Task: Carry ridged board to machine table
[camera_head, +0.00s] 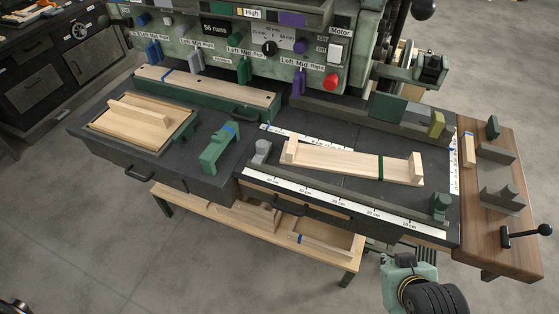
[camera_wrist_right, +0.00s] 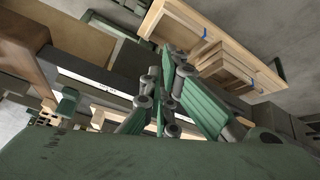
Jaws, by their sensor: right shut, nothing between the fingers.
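A pale wooden board with a raised strip along it, which I take as the ridged board (camera_head: 142,121), lies in a shallow tray-like recess on the left part of the dark bench. The dark machine table (camera_head: 335,150) is in the middle and right of the head view. A second pale board (camera_head: 345,163), with upright end blocks and a dark green band, lies on it. My right gripper (camera_wrist_right: 167,75) is shut and empty, below and in front of the table's right front edge, apart from both boards. My left gripper is not in view.
A white ruler strip (camera_head: 345,203) runs along the table's front. A green clamp-like block (camera_head: 220,146) stands between the boards. A lower shelf (camera_head: 190,207) holds wooden crate parts. A brown side board (camera_head: 500,235) carries metal blocks and a lever. The floor in front is clear.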

